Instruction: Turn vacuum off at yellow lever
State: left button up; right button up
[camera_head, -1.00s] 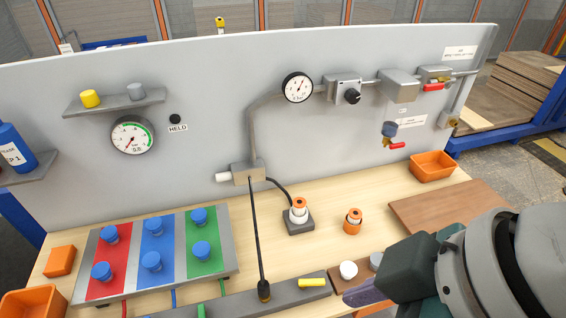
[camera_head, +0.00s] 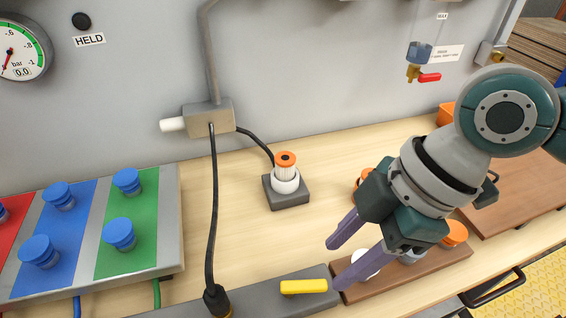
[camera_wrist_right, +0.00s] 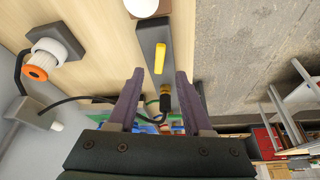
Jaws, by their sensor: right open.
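The yellow lever (camera_head: 304,286) lies along the top of a grey bar (camera_head: 262,294) at the front edge of the table. My right gripper (camera_head: 334,265) is open and empty, just right of and above the lever in the head view. In the right wrist view the yellow lever (camera_wrist_right: 159,57) shows beyond and between the two spread fingers (camera_wrist_right: 158,80), with a gap to both. A black hose (camera_head: 213,210) runs from the bar's fitting up to a grey block (camera_head: 209,119) on the wall. The gauge (camera_head: 22,48) reads near zero. My left gripper is not in view.
A white and orange part (camera_head: 286,178) stands on a grey base on the table. Right of the lever, a brown board (camera_head: 400,275) holds small parts under my right gripper. A panel with blue knobs (camera_head: 160,215) fills the left. The table between is clear.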

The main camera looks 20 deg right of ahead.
aim_at(311, 285)
jog(key=b+x, duration=0.1)
jog(key=x, duration=0.5)
jog(key=shift+a+f, duration=0.2)
jog(key=shift+f, duration=0.15)
jog(key=shift+c, duration=0.2)
grip_shut()
